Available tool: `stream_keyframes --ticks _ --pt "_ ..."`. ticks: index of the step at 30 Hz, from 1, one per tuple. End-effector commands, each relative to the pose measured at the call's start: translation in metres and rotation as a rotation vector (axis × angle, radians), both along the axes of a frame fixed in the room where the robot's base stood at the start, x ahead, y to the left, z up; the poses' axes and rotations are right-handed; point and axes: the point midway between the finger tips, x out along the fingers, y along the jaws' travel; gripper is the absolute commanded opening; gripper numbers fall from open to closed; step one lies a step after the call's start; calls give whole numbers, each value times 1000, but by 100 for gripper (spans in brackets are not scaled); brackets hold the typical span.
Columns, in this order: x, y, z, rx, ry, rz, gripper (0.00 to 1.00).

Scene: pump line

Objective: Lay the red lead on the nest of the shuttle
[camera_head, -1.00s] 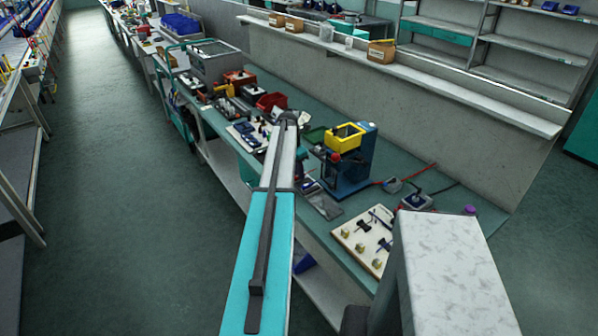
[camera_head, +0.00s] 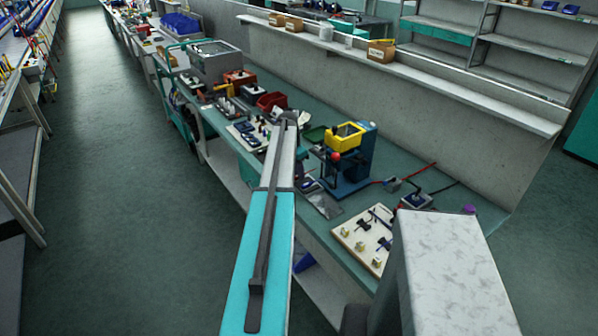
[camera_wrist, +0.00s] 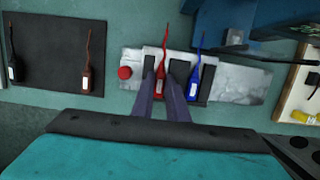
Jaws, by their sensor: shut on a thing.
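In the wrist view my gripper (camera_wrist: 164,76) has its two dark fingers closed about the red lead (camera_wrist: 162,68). The red lead points up the picture, over the pale nest block (camera_wrist: 154,51) of the shuttle (camera_wrist: 240,80), a mottled grey plate with a red knob at its left end. Whether the lead touches the nest or hangs just above it, I cannot tell. A blue lead (camera_wrist: 193,88) lies on the same plate, just right of my right finger. In the head view my arm hides the gripper; the shuttle plate (camera_head: 324,206) shows partly beside it.
A dark mat (camera_wrist: 50,52) left of the shuttle bears a dark lead (camera_wrist: 12,66) and a brownish-red lead (camera_wrist: 87,72). A cream board (camera_head: 362,236) with small fittings lies to the right.

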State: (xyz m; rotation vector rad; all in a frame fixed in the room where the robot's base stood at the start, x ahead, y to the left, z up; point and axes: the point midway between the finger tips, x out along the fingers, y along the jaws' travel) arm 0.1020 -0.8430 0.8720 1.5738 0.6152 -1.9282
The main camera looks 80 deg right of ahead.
Motion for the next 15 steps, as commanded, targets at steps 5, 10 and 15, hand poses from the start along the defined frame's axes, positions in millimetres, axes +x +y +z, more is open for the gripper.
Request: stream_keyframes --ticks 5,10,15 --pt "0 2 -6 7 -2 0 0" --pt "0 2 -7 9 -2 0 23" --pt "0 3 -8 10 -2 0 35"
